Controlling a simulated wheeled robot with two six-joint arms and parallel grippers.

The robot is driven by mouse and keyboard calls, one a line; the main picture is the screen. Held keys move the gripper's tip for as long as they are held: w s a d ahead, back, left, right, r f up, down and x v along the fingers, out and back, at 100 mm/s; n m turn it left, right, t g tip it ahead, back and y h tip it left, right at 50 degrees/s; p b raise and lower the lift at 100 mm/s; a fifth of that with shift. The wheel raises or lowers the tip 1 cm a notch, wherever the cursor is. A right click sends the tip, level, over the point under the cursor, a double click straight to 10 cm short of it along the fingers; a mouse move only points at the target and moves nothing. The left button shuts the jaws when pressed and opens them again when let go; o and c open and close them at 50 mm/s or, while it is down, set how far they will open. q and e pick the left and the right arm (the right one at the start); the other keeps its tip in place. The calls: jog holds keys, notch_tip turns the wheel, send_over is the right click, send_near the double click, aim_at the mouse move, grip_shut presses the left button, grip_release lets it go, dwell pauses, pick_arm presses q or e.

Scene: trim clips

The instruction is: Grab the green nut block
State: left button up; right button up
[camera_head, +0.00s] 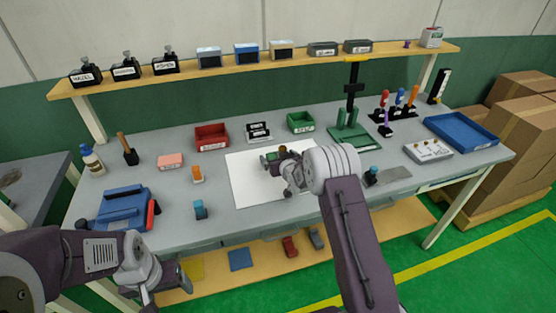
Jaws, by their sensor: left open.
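A small green block (270,160), which looks like the green nut block, is on the white mat (245,185) in the middle of the bench. A small brownish-yellow part shows beside it. My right gripper (282,181) is over the mat, just in front of the green block. The wrist and fingers overlap there, so I cannot tell whether it touches the block or whether its jaws are open. My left gripper (165,287) is open and empty, low at the front left, in front of the bench edge and far from the mat.
Behind the mat stand a red bin (211,137), a green bin (300,122) and a green stand (350,135). A blue cradle (122,208) is at the left, a blue tray (460,131) at the right. A shelf (290,58) with several labelled boxes runs along the back.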

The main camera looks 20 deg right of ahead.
aim_at(280, 148)
jog(key=c, duration=1.5)
jog(key=shift+r, duration=0.1)
jog(key=r, duration=0.4)
jog(key=shift+d+r, duration=0.25)
jog(key=shift+d, duration=0.1)
jog(key=s+d+r, duration=0.1)
jog(key=d+r, duration=0.1)
jog(key=d, duration=0.1)
jog(key=s+d+r, duration=0.1)
jog(key=d+r, duration=0.1)
jog(key=d, duration=0.2)
jog(key=s+d+r+p, duration=0.1)
jog(key=d+r, duration=0.1)
jog(key=d, duration=0.1)
jog(key=shift+s+d+r, duration=0.2)
jog(key=shift+s, duration=0.05)
